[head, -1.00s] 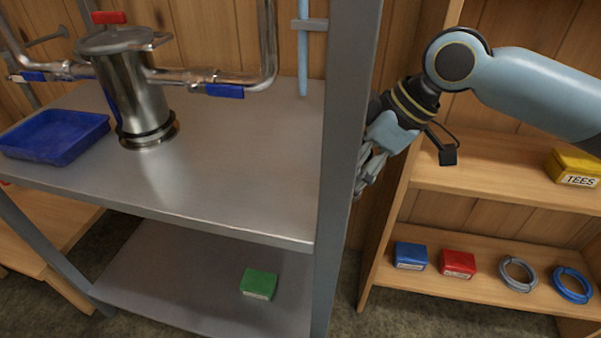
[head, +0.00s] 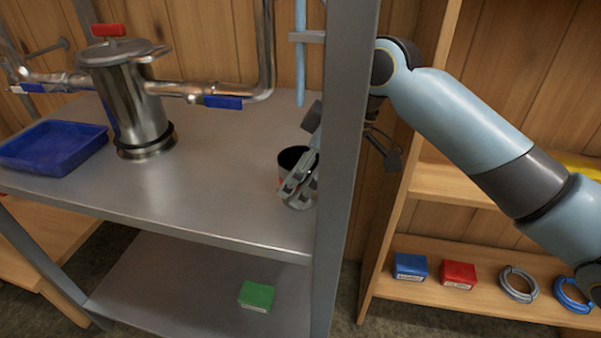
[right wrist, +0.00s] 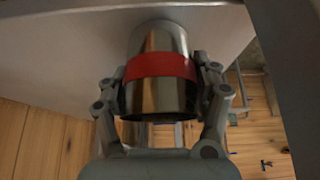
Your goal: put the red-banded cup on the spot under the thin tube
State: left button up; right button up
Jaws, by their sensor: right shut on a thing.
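The red-banded cup (head: 283,166) is a metal cup over the right part of the steel table top, beside the upright post. In the right wrist view the cup (right wrist: 160,92) shows its red band (right wrist: 161,66) between the fingers. My right gripper (head: 297,188) is shut on the cup, and the fingers hide part of it in the head view. I cannot tell whether the cup touches the table. The thin tube (head: 300,60) is light blue and hangs behind the cup, left of the post. No marked spot shows under it. My left gripper is out of view.
The grey post (head: 344,170) stands close to the right of the cup, with my arm passing behind it. A metal filter housing (head: 134,105) with pipes and a blue tray (head: 52,170) are on the left. The table top (head: 210,170) between is clear.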

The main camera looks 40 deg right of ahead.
jog(key=o, duration=1.3)
jog(key=shift+p+v, duration=1.25)
jog(key=shift+v, duration=4.85)
